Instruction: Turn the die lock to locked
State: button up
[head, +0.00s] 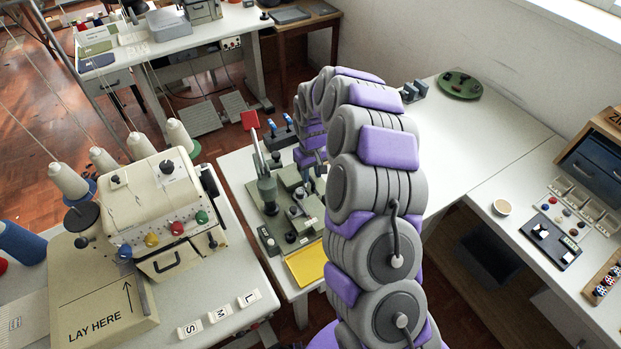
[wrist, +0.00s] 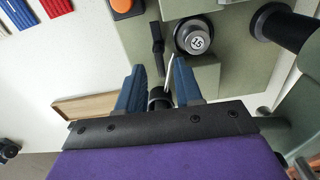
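In the wrist view, my gripper (wrist: 158,64) has two blue fingers spread apart, with a gap between their tips. A dark round part (wrist: 158,97) shows in the gap, and I see no finger closed on it. A thin pale rod (wrist: 168,70) runs up near the right finger. Beyond the fingertips, a black lever (wrist: 157,38) lies on the green machine body (wrist: 135,40). A round dial marked 15 (wrist: 197,38) is just right of it. I cannot tell which part is the die lock. In the head view, the green machine (head: 270,222) stands on the white table; my arm hides the gripper.
An orange button (wrist: 125,8) and a black cylinder (wrist: 280,25) flank the dial. A wooden tray (wrist: 85,108) lies to the left. In the head view, a yellow plate (head: 307,264) is at the machine's front. The white table (head: 480,135) is mostly clear at right.

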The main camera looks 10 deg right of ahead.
jog(key=shift+d+f, duration=0.25)
jog(key=shift+f, duration=0.75)
jog(key=shift+a, duration=0.5)
jog(key=shift+c, duration=0.7)
jog(key=shift+d, duration=0.25)
grip_shut()
